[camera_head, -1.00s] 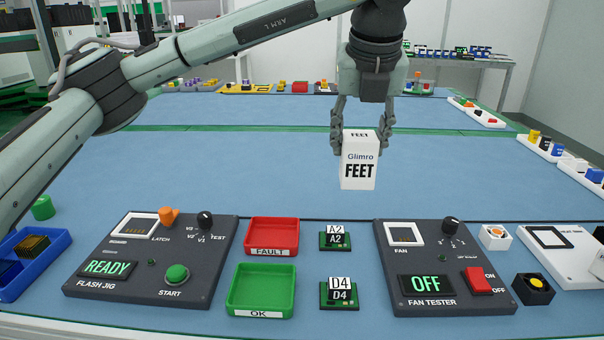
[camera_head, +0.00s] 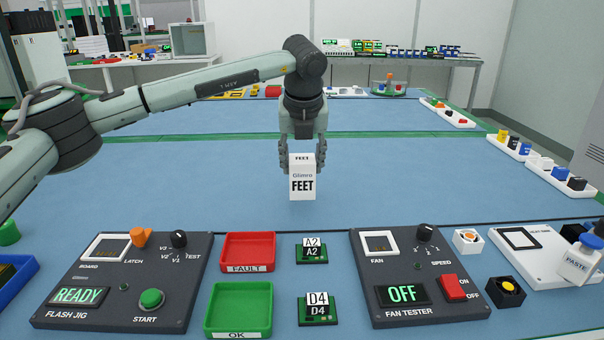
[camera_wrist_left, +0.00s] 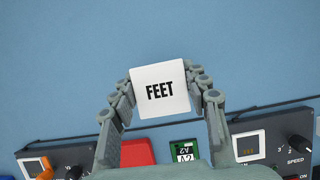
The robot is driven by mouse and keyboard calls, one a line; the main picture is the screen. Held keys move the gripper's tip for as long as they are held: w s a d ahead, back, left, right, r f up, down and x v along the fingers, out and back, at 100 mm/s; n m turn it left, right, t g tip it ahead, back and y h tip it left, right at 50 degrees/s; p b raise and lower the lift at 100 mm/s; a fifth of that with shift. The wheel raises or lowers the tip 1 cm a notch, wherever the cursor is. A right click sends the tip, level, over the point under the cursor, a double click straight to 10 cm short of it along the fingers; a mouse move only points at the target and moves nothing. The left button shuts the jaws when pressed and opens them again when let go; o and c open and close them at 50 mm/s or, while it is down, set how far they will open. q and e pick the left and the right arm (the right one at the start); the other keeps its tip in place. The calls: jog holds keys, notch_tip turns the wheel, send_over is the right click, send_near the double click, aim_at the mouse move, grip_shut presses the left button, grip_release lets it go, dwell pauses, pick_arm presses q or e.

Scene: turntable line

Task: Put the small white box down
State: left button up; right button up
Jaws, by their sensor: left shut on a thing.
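The small white box (camera_head: 302,184) is marked "Glimro FEET" and stands upright in the head view, over the blue table behind the red tray and the A2 board. My left gripper (camera_head: 302,160) comes down from above and is shut on it, a finger on each side. In the left wrist view the box (camera_wrist_left: 160,89) shows its top, marked "FEET", between the fingers of my left gripper (camera_wrist_left: 160,82). I cannot tell whether its underside touches the table. My right gripper is not in view.
The blue table (camera_head: 150,185) is clear around the box. In front are the flash jig (camera_head: 120,315), a red FAULT tray (camera_head: 248,235), a green OK tray (camera_head: 238,334), boards A2 (camera_head: 312,255) and D4 (camera_head: 318,316), and the fan tester (camera_head: 432,312). White racks (camera_head: 560,180) line the right.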

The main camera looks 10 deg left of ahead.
aim_at(302, 176)
pick_arm(q)
jog(key=shift+f, duration=1.6)
jog(key=shift+f, duration=0.1)
jog(key=o, duration=1.3)
jog(key=shift+c, duration=0.2)
